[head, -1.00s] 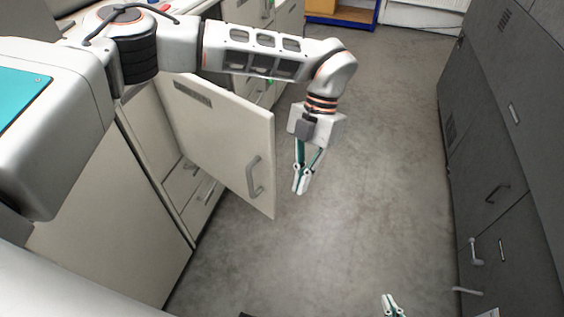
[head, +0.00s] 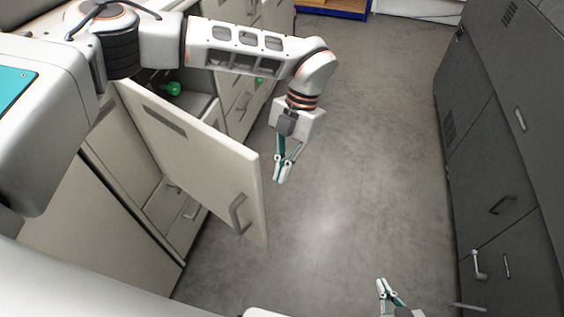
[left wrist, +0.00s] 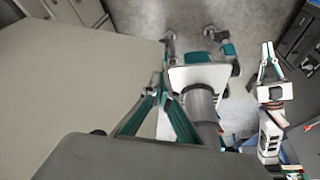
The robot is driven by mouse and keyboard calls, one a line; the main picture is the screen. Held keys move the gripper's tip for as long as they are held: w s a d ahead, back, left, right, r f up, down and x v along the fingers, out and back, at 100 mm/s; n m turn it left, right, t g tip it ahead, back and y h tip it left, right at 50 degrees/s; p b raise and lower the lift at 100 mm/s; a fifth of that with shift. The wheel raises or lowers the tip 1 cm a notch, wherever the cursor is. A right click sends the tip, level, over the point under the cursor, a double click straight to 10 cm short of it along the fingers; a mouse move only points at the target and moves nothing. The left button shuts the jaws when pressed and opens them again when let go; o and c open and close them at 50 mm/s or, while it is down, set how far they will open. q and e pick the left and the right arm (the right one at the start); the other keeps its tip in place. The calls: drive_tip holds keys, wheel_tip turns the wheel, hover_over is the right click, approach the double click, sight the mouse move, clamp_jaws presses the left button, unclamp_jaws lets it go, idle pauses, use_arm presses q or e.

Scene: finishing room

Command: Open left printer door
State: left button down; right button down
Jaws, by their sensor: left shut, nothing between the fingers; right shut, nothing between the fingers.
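The left printer door (head: 195,150) is a cream panel with a vent slot and a grey bar handle (head: 238,213). It stands swung out from the printer body, well open. My left gripper (head: 280,178) is shut and empty, pointing down just past the door's free edge, on its inner side; I cannot tell whether it touches. In the left wrist view the door (left wrist: 80,85) fills the left side beside the shut fingers (left wrist: 160,80). My right gripper (head: 382,284) is shut and empty, low over the floor; it also shows in the left wrist view (left wrist: 267,55).
A green knob (head: 173,89) shows in the opened printer bay. Cream drawers (head: 240,105) lie behind my left arm. Dark grey cabinets (head: 500,165) with handles line the right side. The grey floor (head: 360,150) between is clear. A blue-framed unit (head: 335,12) stands at the back.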

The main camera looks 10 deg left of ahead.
use_arm(q)
drive_tip(key=s+a+f+p, duration=0.1)
drive_tip(key=s+a+f, duration=0.1)
drive_tip(key=s+f, duration=0.3)
drive_tip(key=shift+s+a+f, duration=0.2)
drive_tip(key=shift+s+f, duration=0.05)
drive_tip(key=shift+s, duration=0.05)
use_arm(e)
drive_tip(key=shift+w+r, duration=0.3)
drive_tip(key=shift+r, duration=0.3)
drive_tip(key=shift+w+r, duration=0.3)
drive_tip(key=shift+r, duration=0.25)
use_arm(q)
drive_tip(key=shift+s, duration=0.1)
use_arm(e)
drive_tip(key=shift+s+f, duration=0.15)
